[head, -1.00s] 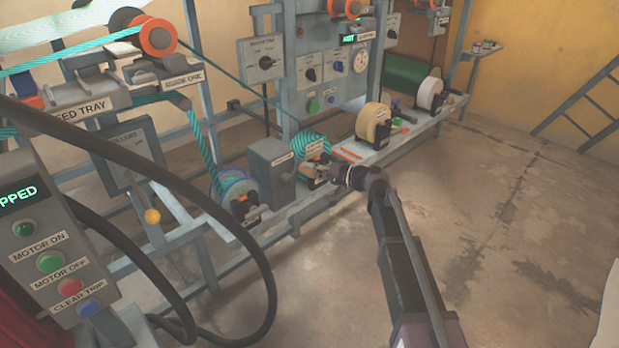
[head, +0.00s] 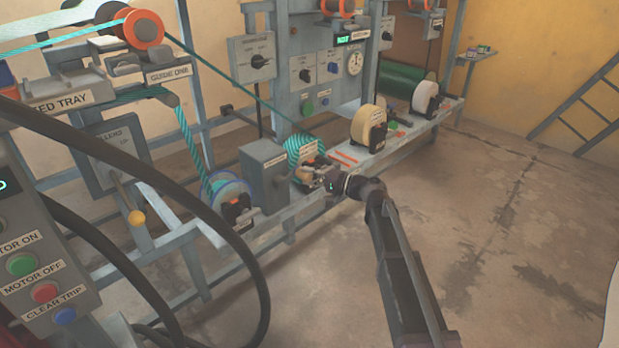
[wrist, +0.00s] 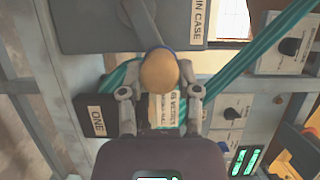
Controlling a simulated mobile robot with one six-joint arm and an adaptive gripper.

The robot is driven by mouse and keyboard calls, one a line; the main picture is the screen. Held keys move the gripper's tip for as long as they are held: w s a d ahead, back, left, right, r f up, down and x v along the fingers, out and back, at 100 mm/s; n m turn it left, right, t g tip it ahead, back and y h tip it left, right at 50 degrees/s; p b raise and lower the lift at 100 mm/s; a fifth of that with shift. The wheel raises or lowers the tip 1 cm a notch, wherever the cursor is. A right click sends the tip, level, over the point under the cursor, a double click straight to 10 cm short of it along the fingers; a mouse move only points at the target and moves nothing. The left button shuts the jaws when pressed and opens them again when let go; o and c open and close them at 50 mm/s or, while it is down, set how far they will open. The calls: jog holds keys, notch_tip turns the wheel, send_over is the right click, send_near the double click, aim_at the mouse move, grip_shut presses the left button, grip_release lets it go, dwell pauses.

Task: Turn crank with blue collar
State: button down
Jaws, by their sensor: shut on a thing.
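The crank's tan rounded knob (wrist: 160,73) is between the two fingers of my gripper (wrist: 160,88) in the wrist view. A thin strip of blue, the collar (wrist: 166,48), shows just behind the knob. My gripper is shut on the knob. In the head view my gripper (head: 318,180) is at the low machine rail, in front of the teal-striped roll (head: 303,149). The crank is small there and largely hidden by the gripper.
A grey box (head: 264,172) stands just left of my gripper, and a cream roll (head: 366,122) stands to the right. A teal band (wrist: 235,72) crosses behind the knob. Black hoses (head: 250,270) loop at the left. The floor at right is clear.

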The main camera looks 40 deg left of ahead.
jog(key=shift+d, duration=0.2)
jog(key=shift+c, duration=2.3)
grip_release()
jog(key=shift+o, duration=0.8)
jog(key=shift+a, duration=0.1)
jog(key=v, duration=1.2)
jog(key=shift+f, duration=0.1)
